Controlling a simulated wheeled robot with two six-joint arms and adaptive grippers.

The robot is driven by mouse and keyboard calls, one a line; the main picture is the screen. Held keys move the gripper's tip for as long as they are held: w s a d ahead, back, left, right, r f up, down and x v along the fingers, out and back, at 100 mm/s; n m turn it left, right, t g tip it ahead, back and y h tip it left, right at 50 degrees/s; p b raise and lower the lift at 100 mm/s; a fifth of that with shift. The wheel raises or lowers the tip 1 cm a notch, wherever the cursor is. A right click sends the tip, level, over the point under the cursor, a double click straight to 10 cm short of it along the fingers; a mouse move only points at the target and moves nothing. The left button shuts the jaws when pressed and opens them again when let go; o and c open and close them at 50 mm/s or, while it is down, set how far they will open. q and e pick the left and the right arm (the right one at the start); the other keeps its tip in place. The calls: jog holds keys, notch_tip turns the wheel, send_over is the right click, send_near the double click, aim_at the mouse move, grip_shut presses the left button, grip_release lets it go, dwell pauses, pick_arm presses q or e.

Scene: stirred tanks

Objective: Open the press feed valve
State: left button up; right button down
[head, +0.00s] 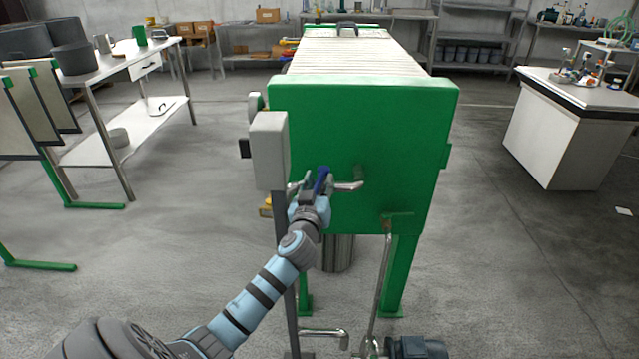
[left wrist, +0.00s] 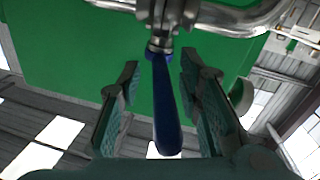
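The press feed valve shows as a blue lever handle (head: 322,179) on a metal pipe (head: 348,186) in front of the green press end plate (head: 365,130). In the left wrist view the blue handle (left wrist: 165,105) hangs from the metal valve body (left wrist: 162,22) and points toward the camera. My left gripper (head: 316,185) is at the handle. Its fingers (left wrist: 159,70) are open, one on each side of the handle, with a visible gap on both sides. My right gripper is not in view.
A grey box (head: 269,150) on a post stands just left of the valve. Below are a bent pipe (head: 385,270) and a dark motor-like unit (head: 418,347). A white table (head: 140,65) stands left and a white bench (head: 560,140) right.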

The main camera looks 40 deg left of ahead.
pick_arm(q)
jog(key=v, duration=1.2)
jog(key=shift+s, duration=0.15)
jog(key=shift+r, duration=0.1)
